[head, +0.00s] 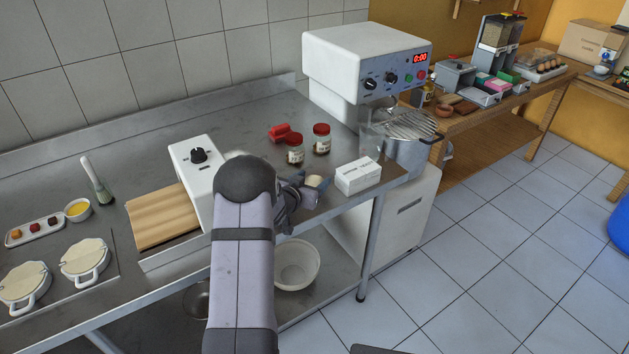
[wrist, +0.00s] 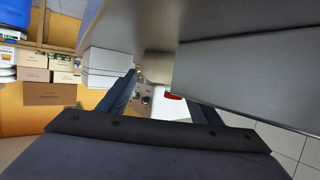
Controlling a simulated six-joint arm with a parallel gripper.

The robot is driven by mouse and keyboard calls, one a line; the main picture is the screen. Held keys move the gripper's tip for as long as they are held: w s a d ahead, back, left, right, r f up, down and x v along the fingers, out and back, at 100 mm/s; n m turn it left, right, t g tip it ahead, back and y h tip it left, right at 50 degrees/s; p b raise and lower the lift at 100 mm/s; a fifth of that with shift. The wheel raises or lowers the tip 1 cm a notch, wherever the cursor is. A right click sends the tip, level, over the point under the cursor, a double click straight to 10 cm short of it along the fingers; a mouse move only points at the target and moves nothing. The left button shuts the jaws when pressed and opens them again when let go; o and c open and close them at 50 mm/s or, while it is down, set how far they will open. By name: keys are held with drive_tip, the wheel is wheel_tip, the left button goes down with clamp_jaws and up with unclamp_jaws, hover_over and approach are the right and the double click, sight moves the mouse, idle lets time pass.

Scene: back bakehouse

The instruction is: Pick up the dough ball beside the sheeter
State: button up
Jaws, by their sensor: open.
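The pale dough ball (head: 315,181) sits on the steel bench to the right of the white sheeter (head: 193,176), which has a black knob and a wooden board on its left. My gripper (head: 305,187) is open right beside the ball, and its dark fingers partly cover the ball's lower left side.
A white carton (head: 358,177) stands close to the ball's right and shows at left in the wrist view (wrist: 100,66). The bench's front edge is close. A mixer machine (head: 345,75) stands back right.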

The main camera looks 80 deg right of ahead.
drive_tip(key=shift+x, duration=0.8)
drive_tip(key=shift+c, duration=0.5)
drive_tip(key=c, duration=0.7)
drive_tip(key=shift+c, duration=0.2)
wheel_tip(320, 180, up, 10)
drive_tip(key=shift+b, duration=0.4)
